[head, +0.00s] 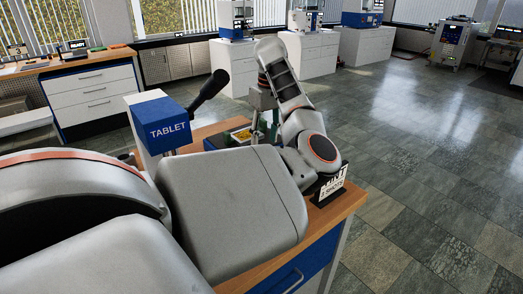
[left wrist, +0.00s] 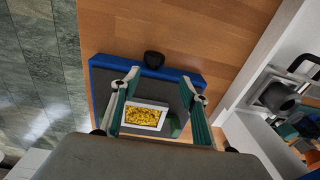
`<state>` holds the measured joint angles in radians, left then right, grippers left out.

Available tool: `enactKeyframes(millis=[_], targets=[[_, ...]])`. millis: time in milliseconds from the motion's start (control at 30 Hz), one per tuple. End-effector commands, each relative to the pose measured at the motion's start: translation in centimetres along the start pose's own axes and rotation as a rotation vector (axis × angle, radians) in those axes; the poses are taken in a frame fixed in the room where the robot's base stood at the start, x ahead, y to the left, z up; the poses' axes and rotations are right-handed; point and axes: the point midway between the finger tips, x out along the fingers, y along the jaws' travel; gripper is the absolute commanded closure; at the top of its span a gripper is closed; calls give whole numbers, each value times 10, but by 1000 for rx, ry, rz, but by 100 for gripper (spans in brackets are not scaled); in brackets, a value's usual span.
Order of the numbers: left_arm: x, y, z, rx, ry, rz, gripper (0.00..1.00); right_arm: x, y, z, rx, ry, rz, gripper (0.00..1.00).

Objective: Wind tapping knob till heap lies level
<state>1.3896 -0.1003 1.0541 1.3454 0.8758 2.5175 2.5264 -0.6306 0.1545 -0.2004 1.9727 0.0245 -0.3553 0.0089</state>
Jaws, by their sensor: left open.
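A yellow granular heap (left wrist: 143,118) lies in a white-framed window or tray on a grey device with a blue edge (left wrist: 105,66). A dark round knob (left wrist: 154,59) sits at that blue edge in the left wrist view. I cannot tell for certain that it is the tapping knob. My left gripper (left wrist: 160,82) is open, its two green fingers apart over the device, with the knob just beyond the tips. In the head view the left gripper (head: 264,124) points down beside the yellow heap (head: 243,133); my arm hides much of the device. My right gripper is not in view.
A blue and white press marked TABLET (head: 166,122) with a black lever (head: 208,93) stands on the wooden bench (head: 341,205). A small lettered sign (head: 332,186) stands at the bench's right edge. Other white cabinets line the back; the tiled floor at right is clear.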

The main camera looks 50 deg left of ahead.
Motion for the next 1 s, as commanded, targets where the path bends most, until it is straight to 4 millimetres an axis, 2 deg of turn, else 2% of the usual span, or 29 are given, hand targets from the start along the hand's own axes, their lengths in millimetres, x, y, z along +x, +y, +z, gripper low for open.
enactKeyframes(millis=[100, 233, 500, 700, 1000], targets=[[3, 8, 11, -42, -52, 35, 55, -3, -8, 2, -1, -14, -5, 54], [13, 10, 15, -54, -66, 41, 55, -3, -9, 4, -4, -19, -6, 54], [55, 11, 17, -51, -64, 38, 55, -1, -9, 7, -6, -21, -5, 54], [76, 12, 18, -50, -63, 39, 55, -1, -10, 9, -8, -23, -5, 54], [81, 13, 18, -51, -62, 41, 55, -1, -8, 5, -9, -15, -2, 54]])
